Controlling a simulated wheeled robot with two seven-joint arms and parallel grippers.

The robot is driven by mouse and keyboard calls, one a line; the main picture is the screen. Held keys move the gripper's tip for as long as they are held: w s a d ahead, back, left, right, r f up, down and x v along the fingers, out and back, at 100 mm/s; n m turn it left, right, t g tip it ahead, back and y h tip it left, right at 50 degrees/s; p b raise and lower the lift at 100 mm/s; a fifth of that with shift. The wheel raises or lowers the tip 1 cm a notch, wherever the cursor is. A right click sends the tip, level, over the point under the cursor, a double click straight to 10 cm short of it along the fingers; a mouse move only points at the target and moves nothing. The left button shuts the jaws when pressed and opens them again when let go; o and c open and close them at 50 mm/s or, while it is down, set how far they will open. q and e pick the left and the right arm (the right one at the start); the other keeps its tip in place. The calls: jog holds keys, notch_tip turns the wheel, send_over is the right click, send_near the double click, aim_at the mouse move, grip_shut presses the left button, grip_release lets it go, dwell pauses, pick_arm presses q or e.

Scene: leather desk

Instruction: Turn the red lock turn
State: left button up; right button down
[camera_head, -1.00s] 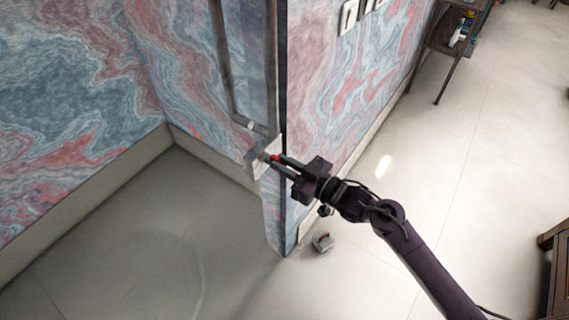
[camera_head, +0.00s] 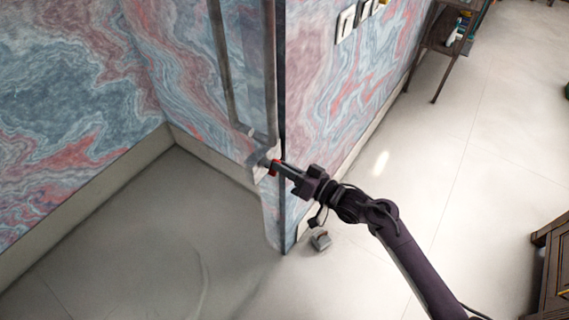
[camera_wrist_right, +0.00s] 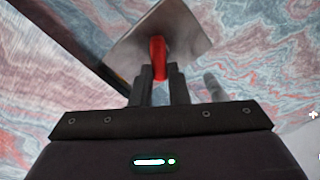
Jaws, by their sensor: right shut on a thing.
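The red lock turn (camera_head: 274,168) sits on a metal plate at the door edge. In the right wrist view the red turn (camera_wrist_right: 158,58) stands out in front of the square grey plate (camera_wrist_right: 180,35), which looks tilted. My right gripper (camera_head: 280,168) reaches it from the right, and its two fingers (camera_wrist_right: 158,75) are closed on the red turn, hiding its lower part. My left gripper is not in view.
A vertical metal handle (camera_head: 222,70) stands on the panel above the plate. Switch plates (camera_head: 346,22) are on the wall behind. A small grey object (camera_head: 320,240) lies on the floor below my arm. A dark shelf (camera_head: 440,45) stands at upper right.

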jog(key=m+p, duration=0.1)
jog(key=m, duration=0.2)
jog(key=m+p, duration=0.2)
jog(key=m, duration=0.2)
jog(key=f+m+p, duration=0.1)
jog(key=m, duration=0.2)
jog(key=shift+w+d+m+p, duration=0.1)
jog(key=shift+m+p, duration=0.2)
jog(key=shift+f+m, duration=0.1)
jog(key=shift+m, duration=0.2)
jog(key=c, duration=1.4)
grip_release()
jog(key=b+v, duration=0.1)
jog(key=v, duration=0.6)
jog(key=shift+d, duration=0.3)
